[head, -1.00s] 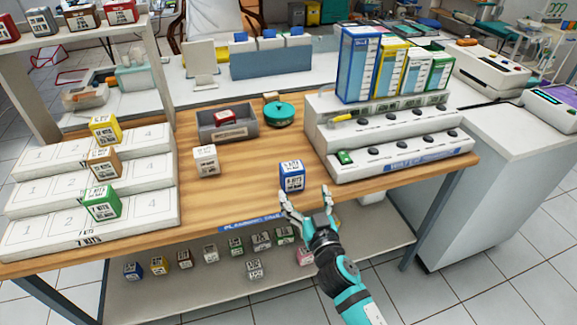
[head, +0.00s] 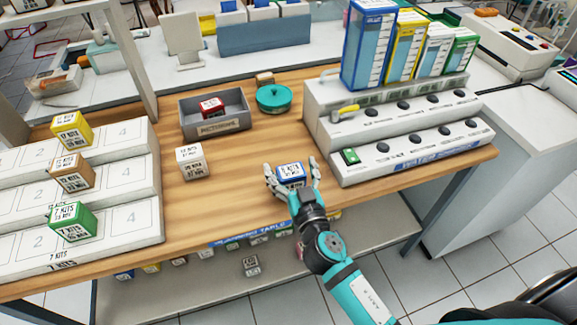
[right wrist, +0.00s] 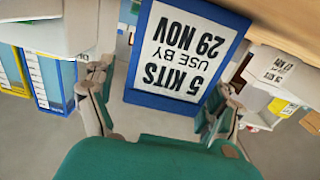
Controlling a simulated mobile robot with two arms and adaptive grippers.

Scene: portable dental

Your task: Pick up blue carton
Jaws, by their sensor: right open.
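The blue carton (head: 290,174) stands on the wooden table near its front edge, with a white label on it. My right gripper (head: 291,182) is open, with one finger on each side of the carton. In the right wrist view the blue carton (right wrist: 184,50) is upside down in the picture, its label reading "5 KITS USE BY 29 NOV". It sits between the two open fingers of the right gripper (right wrist: 160,108), with gaps showing on both sides. The carton's lower front is partly hidden by the hand in the head view. My left gripper is not in view.
A white carton (head: 192,162) stands to the left, and a grey bin (head: 186,128) with a red carton is behind it. A teal round container (head: 274,98) is at the back. A white stepped rack (head: 330,150) stands close on the right. Stepped white shelves (head: 140,190) are at left.

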